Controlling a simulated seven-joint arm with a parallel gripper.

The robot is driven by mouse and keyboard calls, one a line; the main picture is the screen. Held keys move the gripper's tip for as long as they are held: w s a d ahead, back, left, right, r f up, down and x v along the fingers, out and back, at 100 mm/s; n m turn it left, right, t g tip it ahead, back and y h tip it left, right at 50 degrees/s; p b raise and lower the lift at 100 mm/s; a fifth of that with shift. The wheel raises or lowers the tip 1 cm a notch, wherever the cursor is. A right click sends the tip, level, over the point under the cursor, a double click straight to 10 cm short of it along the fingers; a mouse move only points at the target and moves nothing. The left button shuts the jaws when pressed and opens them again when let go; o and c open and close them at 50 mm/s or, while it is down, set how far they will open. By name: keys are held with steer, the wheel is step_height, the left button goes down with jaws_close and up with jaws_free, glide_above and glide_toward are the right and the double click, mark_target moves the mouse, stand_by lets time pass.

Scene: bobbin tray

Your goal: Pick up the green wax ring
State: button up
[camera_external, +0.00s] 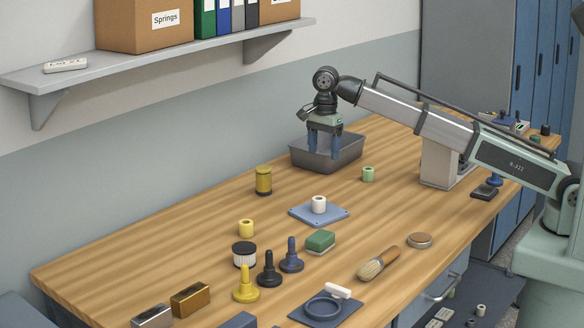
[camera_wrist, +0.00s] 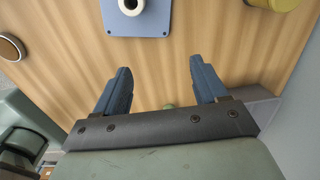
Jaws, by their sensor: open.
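The green wax ring (camera_external: 368,174) is a small pale green hollow cylinder. It stands upright on the wooden bench, right of and in front of the grey tray in the outside view. In the wrist view a sliver of pale green (camera_wrist: 168,106) shows between the fingers, mostly hidden by the gripper's bar; it looks like the ring.
A blue plate (camera_external: 336,213) bears a white ring (camera_external: 319,204). An olive-yellow jar (camera_external: 264,181) and a yellow ring (camera_external: 246,228) stand to the left. The bench around the green ring is clear.

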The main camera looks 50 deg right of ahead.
steer(key=s+d+m, duration=0.2)
steer(key=d, duration=1.1)
steer(key=n+t+h, duration=0.2)
steer(key=n+t, duration=0.2)
steer(key=n, duration=1.2)
glide_above(368, 170)
steer(key=s+a, duration=0.2)
steer(key=f, duration=0.9)
steer(key=shift+d+f, duration=0.15)
steer(key=shift+d, duration=0.1)
steer(key=shift+s+x, duration=0.1)
steer(key=shift+x, duration=1.2)
steer(key=shift+s+x, duration=0.15)
steer(key=shift+x, duration=1.2)
steer(key=shift+a+f, duration=0.1)
steer(key=c, duration=1.1)
